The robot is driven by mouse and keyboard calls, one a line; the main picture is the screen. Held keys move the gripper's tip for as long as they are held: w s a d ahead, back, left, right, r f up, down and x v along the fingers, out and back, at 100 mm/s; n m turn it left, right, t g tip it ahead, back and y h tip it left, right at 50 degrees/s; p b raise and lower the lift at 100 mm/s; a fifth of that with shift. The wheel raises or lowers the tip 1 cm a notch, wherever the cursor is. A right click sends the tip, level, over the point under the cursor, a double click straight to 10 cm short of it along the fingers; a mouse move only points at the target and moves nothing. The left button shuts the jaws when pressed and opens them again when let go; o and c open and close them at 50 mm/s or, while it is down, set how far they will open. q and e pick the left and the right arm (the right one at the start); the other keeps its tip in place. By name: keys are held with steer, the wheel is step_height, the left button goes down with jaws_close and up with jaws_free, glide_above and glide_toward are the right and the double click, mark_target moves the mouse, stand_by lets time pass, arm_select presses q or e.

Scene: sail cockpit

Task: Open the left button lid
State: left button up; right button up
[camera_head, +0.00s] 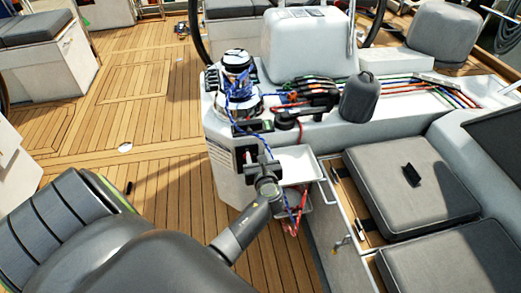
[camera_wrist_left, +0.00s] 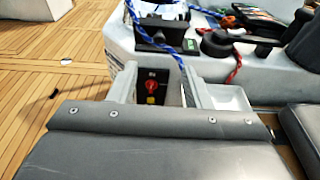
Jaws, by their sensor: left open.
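A black button unit (camera_head: 241,129) sits on the front edge of the white console, below the winch. It shows larger in the left wrist view (camera_wrist_left: 160,37), where a blue rope crosses it. A smaller dark unit with a green label (camera_wrist_left: 191,45) is to its right. I cannot tell how far the left unit's lid is raised. My left gripper (camera_head: 257,168) is open and empty in front of the console, below the button units and apart from them. Between its fingers, the left wrist view shows a panel with a red knob (camera_wrist_left: 152,87). My right gripper is not in view.
A winch (camera_head: 238,92) with blue rope stands above the buttons. A white tray (camera_head: 299,165) is right of my gripper. Grey seat cushions (camera_head: 405,205) fill the right side. The wooden deck (camera_head: 130,100) at left is mostly clear.

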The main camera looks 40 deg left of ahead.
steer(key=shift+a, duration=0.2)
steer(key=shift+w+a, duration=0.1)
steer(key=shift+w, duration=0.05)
